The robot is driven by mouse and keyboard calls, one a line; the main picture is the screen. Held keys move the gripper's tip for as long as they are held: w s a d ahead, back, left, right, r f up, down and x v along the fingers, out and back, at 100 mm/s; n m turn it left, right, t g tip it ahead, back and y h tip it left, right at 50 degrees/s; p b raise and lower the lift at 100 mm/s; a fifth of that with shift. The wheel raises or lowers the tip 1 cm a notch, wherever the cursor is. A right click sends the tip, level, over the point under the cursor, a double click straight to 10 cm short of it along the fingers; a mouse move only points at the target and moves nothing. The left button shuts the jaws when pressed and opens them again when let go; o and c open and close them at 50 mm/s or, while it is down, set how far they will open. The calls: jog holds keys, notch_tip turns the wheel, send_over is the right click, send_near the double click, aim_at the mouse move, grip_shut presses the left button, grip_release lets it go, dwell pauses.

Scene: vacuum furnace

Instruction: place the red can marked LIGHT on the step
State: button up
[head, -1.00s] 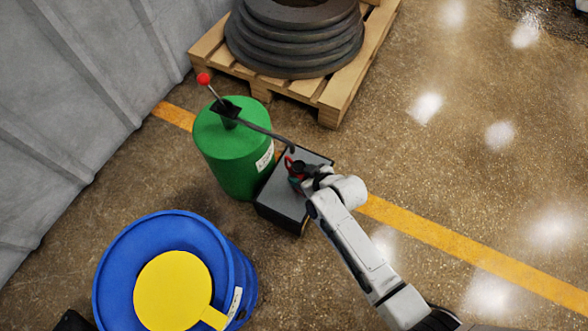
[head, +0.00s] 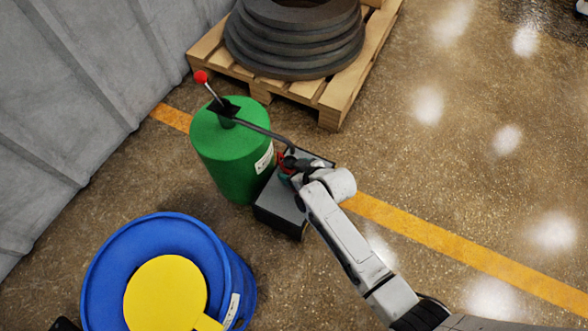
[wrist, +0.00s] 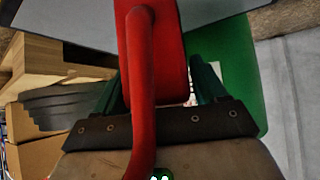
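The red can (wrist: 172,62) with its curved red handle fills the middle of the wrist view. Its LIGHT marking is not visible. My gripper (wrist: 158,88) has its dark green fingers on both sides of the can, apparently closed against it. In the head view a small part of the red can (head: 282,157) shows beside my gripper (head: 292,168), which hides most of it. The step (head: 278,200) is a black box with a grey top. The can is over its far part, by the spout end; I cannot tell whether it touches the top.
A green drum (head: 230,165) with a red-knobbed lever and a bent spout pipe (head: 258,128) stands close left of the step. A blue barrel (head: 230,265) with a yellow lid (head: 165,290) is nearer. A pallet (head: 345,85) with stacked rings is behind. Floor to the right is clear.

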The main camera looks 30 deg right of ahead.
jog(key=shift+o, duration=0.8)
jog(key=shift+r, duration=0.25)
jog(key=p+v, duration=0.6)
jog(key=v, duration=0.5)
jog(key=shift+s+r, duration=0.25)
jog(key=shift+s, duration=0.05)
jog(key=s+d+r+m+g, duration=0.1)
jog(key=s+d+r+g, duration=0.1)
jog(key=s, duration=0.5)
jog(key=s+d+r+m+g+h, duration=0.1)
jog(key=s+d+r+g, duration=0.1)
jog(key=s, duration=0.5)
jog(key=s+d+r+m+g+h, duration=0.1)
jog(key=s+r+g, duration=0.3)
jog(key=s, duration=0.3)
jog(key=shift+s+d+r, duration=0.25)
jog(key=shift+d+r, duration=0.15)
jog(key=shift+r, duration=0.5)
